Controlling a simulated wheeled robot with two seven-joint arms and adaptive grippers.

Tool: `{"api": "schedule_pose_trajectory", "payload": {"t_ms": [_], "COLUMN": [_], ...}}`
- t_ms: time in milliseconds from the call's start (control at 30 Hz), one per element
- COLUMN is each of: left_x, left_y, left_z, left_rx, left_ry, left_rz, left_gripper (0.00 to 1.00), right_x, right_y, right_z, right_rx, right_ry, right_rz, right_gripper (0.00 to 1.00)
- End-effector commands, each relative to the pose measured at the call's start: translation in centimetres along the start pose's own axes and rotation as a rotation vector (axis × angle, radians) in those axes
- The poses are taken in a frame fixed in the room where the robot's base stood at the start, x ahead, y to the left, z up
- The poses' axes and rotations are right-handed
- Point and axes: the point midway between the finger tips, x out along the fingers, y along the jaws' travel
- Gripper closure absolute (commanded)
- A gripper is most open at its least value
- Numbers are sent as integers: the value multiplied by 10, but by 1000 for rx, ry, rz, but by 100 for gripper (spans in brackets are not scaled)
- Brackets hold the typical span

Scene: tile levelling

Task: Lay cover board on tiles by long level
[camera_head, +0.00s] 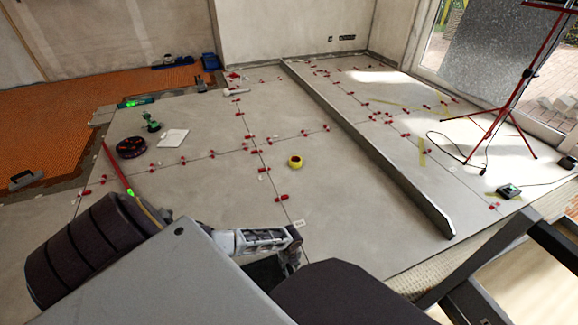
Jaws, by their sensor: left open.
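A long grey bar (370,150), which looks like the long level, lies diagonally across the tiles (330,205) from the back wall to the front right. A small white flat piece (173,138) lies on the tiles left of centre; I cannot tell whether it is the cover board. My left gripper (290,256), silver and black, shows at the lower centre, left of the long bar's near end and apart from it. It is open, and nothing shows between its fingers. My arm and body parts hide the near floor. My right gripper is not in view.
Red levelling clips (281,198) line the joints. A yellow tape roll (295,162), black-and-red disc (131,147), green tool (151,122) and red level (117,168) lie on the floor. A red tripod (507,112) stands right. Tiles between roll and long bar are mostly clear.

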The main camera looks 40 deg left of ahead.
Motion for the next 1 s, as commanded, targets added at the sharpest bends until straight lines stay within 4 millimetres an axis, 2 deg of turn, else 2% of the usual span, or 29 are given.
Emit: {"api": "schedule_pose_trajectory", "payload": {"t_ms": [867, 1000], "left_x": [-78, -91], "left_y": [1, 0], "left_z": [0, 0], "left_rx": [0, 0], "left_ry": [-1, 0], "left_rz": [2, 1], "left_gripper": [60, 60], "right_x": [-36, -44], "right_y": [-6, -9], "right_z": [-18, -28], "right_rx": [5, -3], "right_ry": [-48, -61], "right_rz": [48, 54], "right_gripper": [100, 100]}}
